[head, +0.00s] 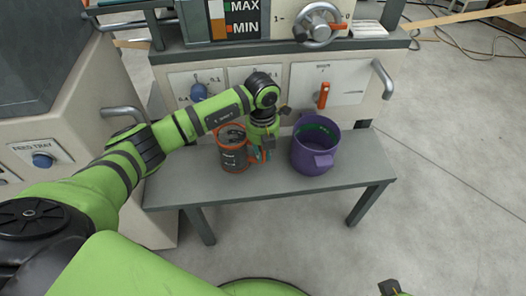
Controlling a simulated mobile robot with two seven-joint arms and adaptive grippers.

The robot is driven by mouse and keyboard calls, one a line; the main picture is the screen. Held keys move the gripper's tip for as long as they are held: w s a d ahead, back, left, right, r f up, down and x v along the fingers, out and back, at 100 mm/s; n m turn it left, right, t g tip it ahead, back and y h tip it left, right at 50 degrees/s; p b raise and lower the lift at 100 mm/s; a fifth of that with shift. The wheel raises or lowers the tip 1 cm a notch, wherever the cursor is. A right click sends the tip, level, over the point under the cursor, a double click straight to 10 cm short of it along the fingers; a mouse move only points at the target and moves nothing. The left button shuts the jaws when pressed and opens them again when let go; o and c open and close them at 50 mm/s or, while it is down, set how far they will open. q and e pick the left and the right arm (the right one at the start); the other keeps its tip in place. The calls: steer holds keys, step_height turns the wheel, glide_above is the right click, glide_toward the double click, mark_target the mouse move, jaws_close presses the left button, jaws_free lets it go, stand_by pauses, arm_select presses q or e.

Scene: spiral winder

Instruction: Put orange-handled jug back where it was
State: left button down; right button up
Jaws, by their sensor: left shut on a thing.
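The orange-handled jug (232,156), grey with an orange rim, stands upright on or just above the grey bench, left of centre in the head view. My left arm reaches over from the left, and my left gripper (262,153) points down at the jug's right side. It is shut on the jug there, at its handle side. The handle is mostly hidden by the fingers. Only a small piece of my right gripper (391,288) shows at the bottom edge, and its jaws cannot be made out.
A purple jug (309,158) stands close to the right of my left gripper on the bench (351,168). Behind is the machine with an orange lever (323,95), a blue knob (199,92) and a handwheel (319,24). The bench's right end is clear.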

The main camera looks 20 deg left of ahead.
arm_select(q)
steer(key=shift+f, duration=0.1)
arm_select(e)
steer(key=shift+r, duration=0.1)
arm_select(q)
steer(key=c, duration=1.2)
jaws_free()
arm_select(e)
steer(key=shift+r, duration=0.1)
arm_select(q)
step_height(320, 180, up, 12)
steer(key=p, duration=0.2)
steer(key=shift+w+a+p, duration=0.15)
steer(key=shift+p, duration=0.2)
arm_select(e)
step_height(320, 180, down, 7)
steer(key=shift+w+a, duration=0.15)
steer(key=shift+w, duration=0.05)
